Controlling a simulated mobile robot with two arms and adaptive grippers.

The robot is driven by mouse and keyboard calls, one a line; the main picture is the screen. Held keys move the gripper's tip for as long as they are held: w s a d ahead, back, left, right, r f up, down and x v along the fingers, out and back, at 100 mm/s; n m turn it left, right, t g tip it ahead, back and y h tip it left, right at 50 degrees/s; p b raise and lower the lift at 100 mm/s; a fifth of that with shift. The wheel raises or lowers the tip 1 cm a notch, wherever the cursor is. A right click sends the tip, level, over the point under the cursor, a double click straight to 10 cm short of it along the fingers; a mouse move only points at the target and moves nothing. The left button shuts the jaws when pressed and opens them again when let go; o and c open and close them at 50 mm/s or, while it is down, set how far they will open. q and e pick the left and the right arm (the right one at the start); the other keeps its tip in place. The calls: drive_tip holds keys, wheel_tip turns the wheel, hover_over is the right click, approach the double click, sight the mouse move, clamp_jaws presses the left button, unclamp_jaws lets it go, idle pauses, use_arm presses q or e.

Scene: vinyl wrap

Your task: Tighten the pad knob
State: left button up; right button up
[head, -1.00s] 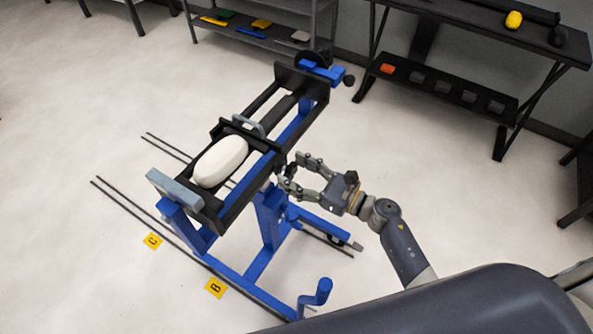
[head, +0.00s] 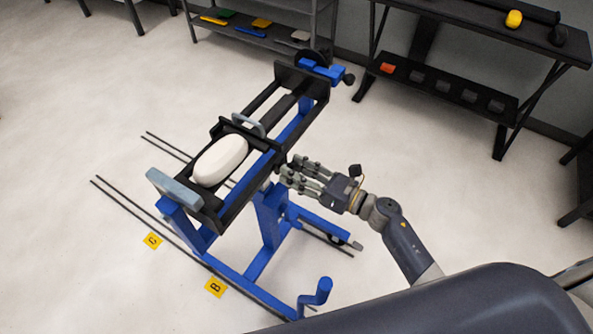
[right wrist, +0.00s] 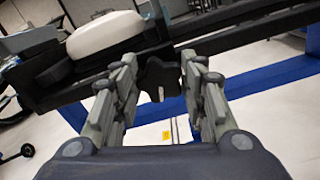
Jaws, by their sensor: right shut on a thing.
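The pad knob (right wrist: 160,76) is a black, lobed knob on the side of the machine's carriage. In the right wrist view it sits between the fingertips of my right gripper (right wrist: 158,72). In the head view my right gripper (head: 290,172) is at the right side of the blue and black machine (head: 270,215), and its fingers hide the knob. The gripper is shut on the knob. The white oval pad (head: 220,160) rests in the black carriage; it also shows in the right wrist view (right wrist: 104,35). My left gripper is not in view.
A blue crank handle (head: 318,292) stands at the machine's front right. A grey bar (head: 174,187) crosses its near left end. A black table (head: 470,35) and a shelf (head: 250,35) stand behind.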

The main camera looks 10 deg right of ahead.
drive_tip(key=m, duration=0.8)
drive_tip(key=shift+w+d+p, duration=0.15)
drive_tip(key=shift+p, duration=0.2)
drive_tip(key=shift+s+a+f+m+p, duration=0.15)
drive_tip(key=shift+m+p, duration=0.5)
drive_tip(key=shift+m, duration=3.45)
drive_tip(key=shift+f+m+p, duration=0.2)
drive_tip(key=shift+m+p, duration=0.4)
drive_tip(key=shift+m, duration=3.5)
drive_tip(key=shift+s+a+f+m+p, duration=0.15)
drive_tip(key=shift+m+p, duration=0.5)
drive_tip(key=shift+m, duration=3.45)
drive_tip(key=shift+d, duration=0.1)
drive_tip(key=o, duration=1.1)
drive_tip(key=shift+w, duration=0.1)
drive_tip(key=shift+c, duration=0.2)
